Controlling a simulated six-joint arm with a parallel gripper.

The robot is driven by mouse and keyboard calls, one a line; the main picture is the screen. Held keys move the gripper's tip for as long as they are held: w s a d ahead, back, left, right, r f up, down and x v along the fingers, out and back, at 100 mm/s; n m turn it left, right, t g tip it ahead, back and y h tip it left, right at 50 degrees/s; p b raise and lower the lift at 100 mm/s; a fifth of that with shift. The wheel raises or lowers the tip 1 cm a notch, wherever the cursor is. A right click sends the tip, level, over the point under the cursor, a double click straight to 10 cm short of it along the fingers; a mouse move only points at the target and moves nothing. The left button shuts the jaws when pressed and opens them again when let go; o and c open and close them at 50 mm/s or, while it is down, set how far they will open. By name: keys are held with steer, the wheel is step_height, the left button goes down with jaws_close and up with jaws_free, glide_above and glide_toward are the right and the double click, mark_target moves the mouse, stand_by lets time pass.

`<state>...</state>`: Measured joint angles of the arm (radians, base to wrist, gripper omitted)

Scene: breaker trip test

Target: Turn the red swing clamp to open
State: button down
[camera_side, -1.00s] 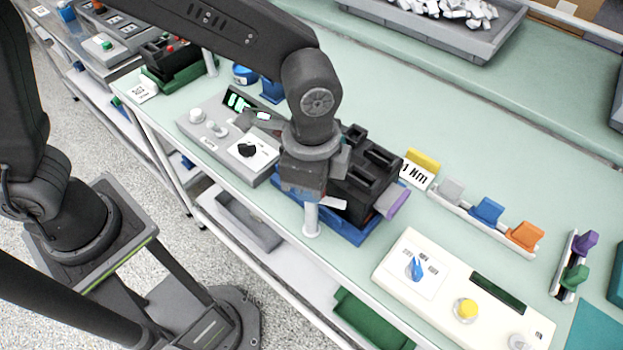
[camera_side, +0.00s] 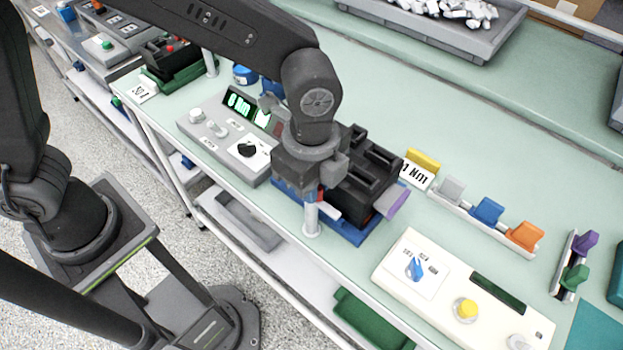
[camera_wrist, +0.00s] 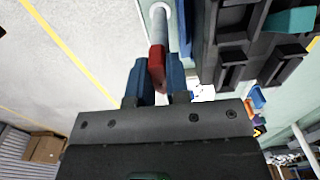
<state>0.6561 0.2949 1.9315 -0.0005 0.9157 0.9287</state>
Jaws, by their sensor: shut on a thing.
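The red swing clamp (camera_wrist: 157,62) shows in the wrist view between the two blue fingers of my gripper (camera_wrist: 157,80), at the end of a pale metal post (camera_wrist: 159,25). My gripper is shut on it. In the side view a small red part of the clamp (camera_side: 320,195) shows at the top of the post (camera_side: 311,220), under my gripper (camera_side: 311,190). The post stands at the front corner of a blue fixture (camera_side: 350,234) holding a black breaker block (camera_side: 372,165). My gripper hides most of the clamp, so its exact angle is hard to tell.
A grey tester (camera_side: 225,137) with a lit green display is left of the fixture. A cream control box (camera_side: 450,290) is to its right. A rack with grey, blue and orange pieces (camera_side: 487,209) lies behind that box.

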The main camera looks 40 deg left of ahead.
steer(key=c, duration=1.1)
jaws_free()
step_height(320, 180, up, 14)
steer(key=s+a+f+n+t, duration=0.1)
steer(key=s+a+n+t, duration=0.1)
steer(key=a+n, duration=0.7)
steer(key=s+a+f+n+t, duration=0.1)
steer(key=s+a+n+t, duration=0.2)
steer(key=a+n, duration=0.6)
steer(key=s+a, duration=0.2)
steer(key=a, duration=0.3)
steer(key=shift+s+t, duration=0.3)
